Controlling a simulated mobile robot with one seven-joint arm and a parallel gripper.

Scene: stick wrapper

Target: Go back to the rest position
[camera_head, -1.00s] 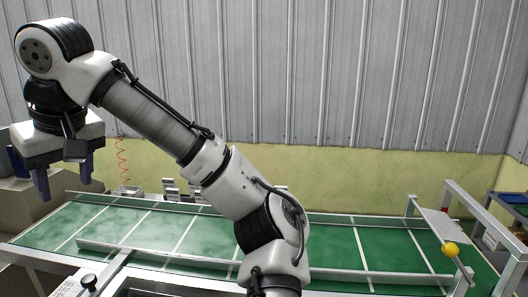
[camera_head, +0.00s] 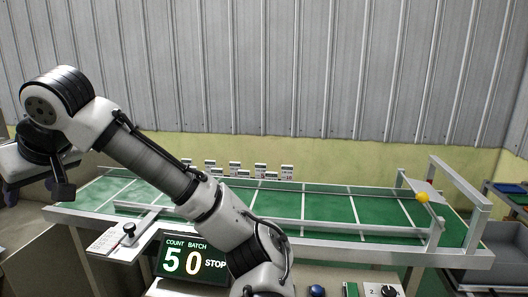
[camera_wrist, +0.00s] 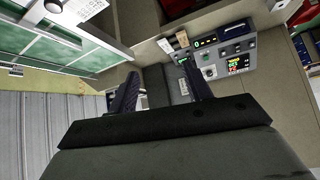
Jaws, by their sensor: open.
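My gripper (camera_head: 30,186) is at the far left of the head view, raised and partly cut by the picture's edge. In the wrist view my gripper (camera_wrist: 164,90) shows two dark fingers spread apart with nothing between them. The arm runs from the lower middle of the head view up to the left, then bends down at the wrist.
A green conveyor table (camera_head: 310,205) with metal rails lies behind the arm. A display (camera_head: 195,260) reads 50 and STOP. Small labelled boxes (camera_head: 235,169) stand at the back. A control panel (camera_wrist: 222,52) shows beyond the fingers.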

